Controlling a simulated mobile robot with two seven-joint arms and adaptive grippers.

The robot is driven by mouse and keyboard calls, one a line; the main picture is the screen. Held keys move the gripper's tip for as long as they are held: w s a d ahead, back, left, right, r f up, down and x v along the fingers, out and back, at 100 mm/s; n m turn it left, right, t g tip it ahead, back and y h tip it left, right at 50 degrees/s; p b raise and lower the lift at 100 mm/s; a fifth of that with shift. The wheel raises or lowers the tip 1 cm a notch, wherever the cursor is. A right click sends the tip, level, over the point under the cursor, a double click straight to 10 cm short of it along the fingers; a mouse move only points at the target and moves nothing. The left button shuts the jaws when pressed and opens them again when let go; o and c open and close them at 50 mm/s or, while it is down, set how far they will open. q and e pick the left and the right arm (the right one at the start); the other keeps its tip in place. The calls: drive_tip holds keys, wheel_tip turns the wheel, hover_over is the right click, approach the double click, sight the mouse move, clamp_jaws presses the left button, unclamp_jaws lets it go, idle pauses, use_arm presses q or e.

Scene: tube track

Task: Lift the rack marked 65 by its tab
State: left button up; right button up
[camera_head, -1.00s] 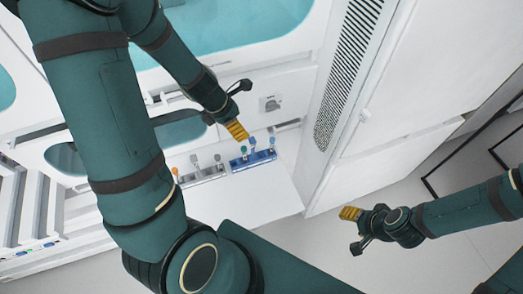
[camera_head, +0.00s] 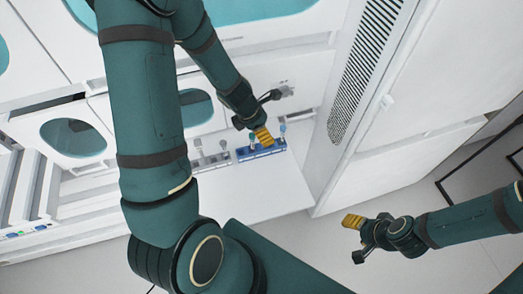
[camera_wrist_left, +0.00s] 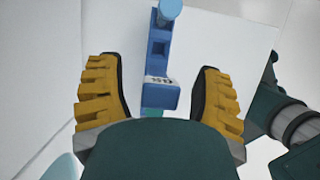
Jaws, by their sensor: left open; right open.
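In the left wrist view the blue rack (camera_wrist_left: 160,65) lies between my spread yellow fingers, with a gap on each side. A white label (camera_wrist_left: 160,80) on its near end carries small upside-down marks that may read 65. My left gripper (camera_head: 264,136) is open just over the rack and hides part of it; it also shows in the left wrist view (camera_wrist_left: 155,72). My right gripper (camera_head: 353,221) is open and empty, away to the right of the worktop.
A grey rack (camera_head: 209,163) with tubes stands just left of the blue one, partly behind my arm. The white worktop (camera_head: 265,195) is clear in front. A tall white cabinet with a dark vent (camera_head: 365,65) rises to the right.

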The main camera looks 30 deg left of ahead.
use_arm(q)
clamp_jaws()
drive_tip(key=shift+r, duration=0.1)
idle(0.4)
